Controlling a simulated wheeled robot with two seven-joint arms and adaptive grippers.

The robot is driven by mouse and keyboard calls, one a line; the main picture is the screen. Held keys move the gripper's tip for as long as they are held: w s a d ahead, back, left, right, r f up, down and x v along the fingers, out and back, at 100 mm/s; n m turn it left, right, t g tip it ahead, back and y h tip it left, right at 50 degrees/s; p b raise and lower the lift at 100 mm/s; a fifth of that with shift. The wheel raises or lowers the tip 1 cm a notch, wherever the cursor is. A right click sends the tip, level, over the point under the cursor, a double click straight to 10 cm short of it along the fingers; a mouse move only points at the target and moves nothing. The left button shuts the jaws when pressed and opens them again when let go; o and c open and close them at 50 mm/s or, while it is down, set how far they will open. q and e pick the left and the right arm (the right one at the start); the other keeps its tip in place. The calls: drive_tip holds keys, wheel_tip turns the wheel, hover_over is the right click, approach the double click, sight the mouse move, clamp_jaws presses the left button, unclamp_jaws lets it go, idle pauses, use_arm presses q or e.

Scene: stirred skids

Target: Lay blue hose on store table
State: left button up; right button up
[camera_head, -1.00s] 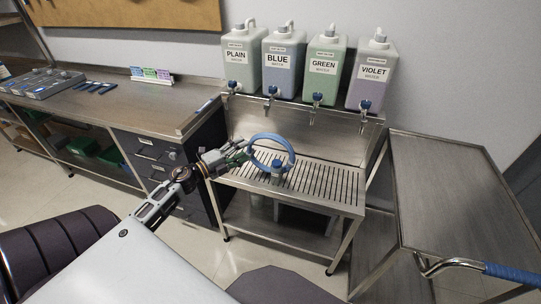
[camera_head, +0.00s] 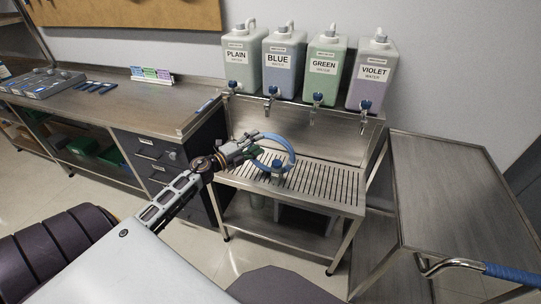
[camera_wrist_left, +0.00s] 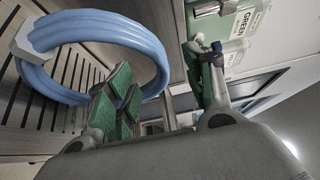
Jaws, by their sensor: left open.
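The blue hose (camera_head: 290,150) is a coil standing up on the slatted steel drain table (camera_head: 330,190). A pale clip or band on the coil shows in the left wrist view, where the hose (camera_wrist_left: 100,25) fills the left side. My left gripper (camera_head: 262,146) is open at the coil's upper left and overlaps it in the head view. Its green-padded fingers (camera_wrist_left: 165,65) are apart, with the coil close beside and partly behind one finger. I cannot tell whether they touch. My right gripper is out of view. No surface is labelled as the store table.
A bare steel table (camera_head: 465,190) stands at the right, with a blue-gripped handle (camera_head: 510,272) in front. Plain, blue, green and violet water jugs (camera_head: 280,68) with taps stand on the shelf above the drain table. A long counter (camera_head: 110,110) at the left carries trays and cards.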

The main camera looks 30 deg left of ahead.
sight(267, 139)
use_arm(q)
drive_tip(key=shift+x, duration=1)
drive_tip(key=shift+f+x, duration=0.1)
drive_tip(key=shift+x, duration=1.2)
drive_tip(key=shift+f+x, duration=0.15)
drive_tip(key=shift+x, duration=1.15)
drive_tip(key=shift+s+d, duration=0.1)
drive_tip(key=shift+d, duration=0.1)
clamp_jaws()
